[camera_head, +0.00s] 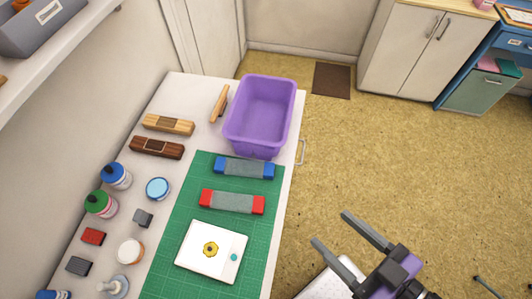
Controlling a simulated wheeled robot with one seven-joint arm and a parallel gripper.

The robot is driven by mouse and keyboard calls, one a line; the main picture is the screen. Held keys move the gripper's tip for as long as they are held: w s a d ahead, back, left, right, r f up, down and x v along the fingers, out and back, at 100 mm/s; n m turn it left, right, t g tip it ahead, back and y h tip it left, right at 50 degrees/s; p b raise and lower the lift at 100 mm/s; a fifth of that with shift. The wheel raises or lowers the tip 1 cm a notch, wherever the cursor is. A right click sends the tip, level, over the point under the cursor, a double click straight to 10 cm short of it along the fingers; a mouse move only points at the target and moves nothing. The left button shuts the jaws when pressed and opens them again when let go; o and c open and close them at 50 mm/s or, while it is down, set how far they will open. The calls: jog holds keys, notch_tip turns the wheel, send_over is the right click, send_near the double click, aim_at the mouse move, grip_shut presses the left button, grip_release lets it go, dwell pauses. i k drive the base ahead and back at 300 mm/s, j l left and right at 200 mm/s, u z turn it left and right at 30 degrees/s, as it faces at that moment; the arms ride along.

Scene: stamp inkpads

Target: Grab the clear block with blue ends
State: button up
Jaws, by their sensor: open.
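The clear block with blue ends (244,168) lies flat on the green cutting mat (181,213), near its far edge. Its middle looks grey and see-through, with a blue end on each side. A similar block with red ends (232,202) lies just in front of it on the mat. My gripper (331,234) is at the lower right of the head view, off to the right of the table. Its two fingers are apart with nothing between them. It is well clear of both blocks.
A purple bin (234,142) stands just beyond the blue-ended block. A white card with a yellow flower (195,262) lies on the mat. Wooden blocks (168,125), bottles (116,176) and small pads line the left side.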

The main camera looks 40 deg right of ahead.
aim_at(223, 165)
jog(key=l+z, duration=0.15)
jog(key=l, duration=0.75)
jog(key=i+l+z, duration=0.15)
jog(key=l, duration=0.7)
